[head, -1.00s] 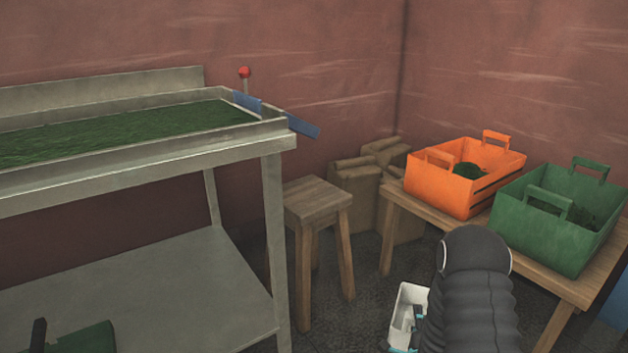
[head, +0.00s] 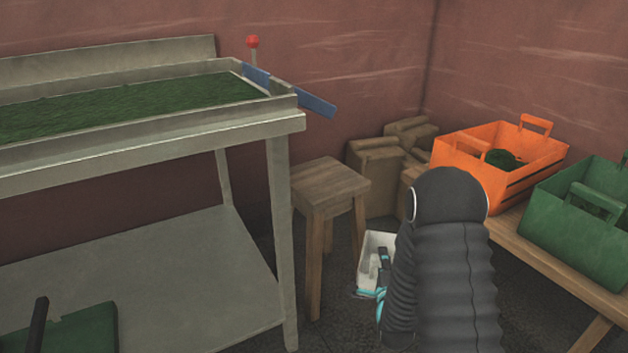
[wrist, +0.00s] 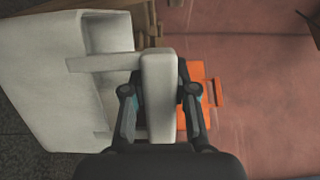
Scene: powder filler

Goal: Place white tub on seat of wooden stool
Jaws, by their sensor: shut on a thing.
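The white tub (head: 371,262) shows in the head view just right of the wooden stool's legs, below seat height in the picture. My gripper (head: 382,278) is shut on it, partly hidden behind my dark arm. In the wrist view the tub (wrist: 50,80) fills the left side, and the fingers of my gripper (wrist: 160,100) close on its pale upright handle or wall part. The wooden stool (head: 331,184) stands upright with a bare square seat, between the metal table and my arm.
A metal table (head: 200,143) with a green-filled top stands left of the stool. On the right, an orange crate (head: 470,165) and a green crate (head: 580,240) stand on a low wooden bench (head: 540,267). Brown sacks (head: 374,178) stand behind the stool.

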